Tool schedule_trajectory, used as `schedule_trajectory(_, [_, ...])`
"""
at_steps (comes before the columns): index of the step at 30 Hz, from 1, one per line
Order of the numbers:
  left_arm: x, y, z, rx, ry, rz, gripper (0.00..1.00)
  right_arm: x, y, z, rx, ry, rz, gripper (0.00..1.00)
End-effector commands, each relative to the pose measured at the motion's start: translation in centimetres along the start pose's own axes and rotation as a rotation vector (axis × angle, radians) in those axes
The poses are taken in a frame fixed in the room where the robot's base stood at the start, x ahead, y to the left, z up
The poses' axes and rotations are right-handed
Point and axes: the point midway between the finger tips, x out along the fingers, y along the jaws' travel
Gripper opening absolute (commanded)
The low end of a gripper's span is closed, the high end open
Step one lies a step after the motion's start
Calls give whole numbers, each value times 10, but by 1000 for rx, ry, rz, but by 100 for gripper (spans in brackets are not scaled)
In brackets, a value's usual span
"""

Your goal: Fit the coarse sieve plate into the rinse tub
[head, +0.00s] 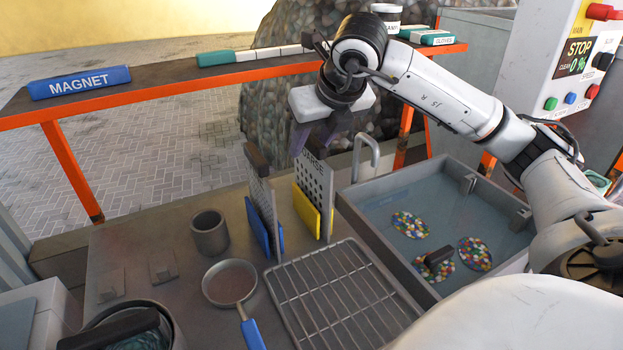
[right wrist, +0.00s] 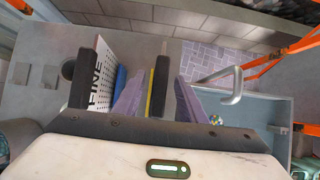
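The coarse sieve plate (head: 314,184), a grey perforated plate with a dark handle, stands upright in a yellow holder (head: 306,210). Its label is partly covered. My right gripper (head: 316,138) is directly above it, pointing down. In the right wrist view the open purple fingers (right wrist: 158,105) lie on either side of the plate's dark handle (right wrist: 160,85), with gaps visible. The rinse tub (head: 370,237) is right of the plate, holding water and several patches of coloured pellets (head: 410,225). My left gripper is out of view.
The fine sieve plate (head: 260,195) stands close left in a blue holder; its label reads FINE in the wrist view (right wrist: 97,80). A curved tap (head: 366,150) rises between plate and tub. A wire rack (head: 340,300), pan (head: 230,283) and cup (head: 210,234) sit nearby.

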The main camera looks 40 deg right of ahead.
Motion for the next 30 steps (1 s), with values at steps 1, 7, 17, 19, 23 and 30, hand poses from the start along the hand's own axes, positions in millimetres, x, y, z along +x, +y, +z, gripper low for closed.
schedule_trajectory(1, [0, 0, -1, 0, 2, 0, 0, 0, 0, 0, 0, 0, 0, 31])
schedule_trajectory(7, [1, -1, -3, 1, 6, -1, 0, 0, 0, 0, 0, 0, 1, 0])
schedule_trajectory(17, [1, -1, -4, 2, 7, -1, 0, -1, 0, 1, 1, -2, 1, 0])
schedule_trajectory(19, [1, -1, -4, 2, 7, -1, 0, -2, 0, 2, 1, -3, 1, 0])
schedule_trajectory(23, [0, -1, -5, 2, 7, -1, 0, -9, 0, 6, 1, -4, 1, 0])
schedule_trajectory(30, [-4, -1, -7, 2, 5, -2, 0, -38, 1, 26, 2, -6, 4, 0])
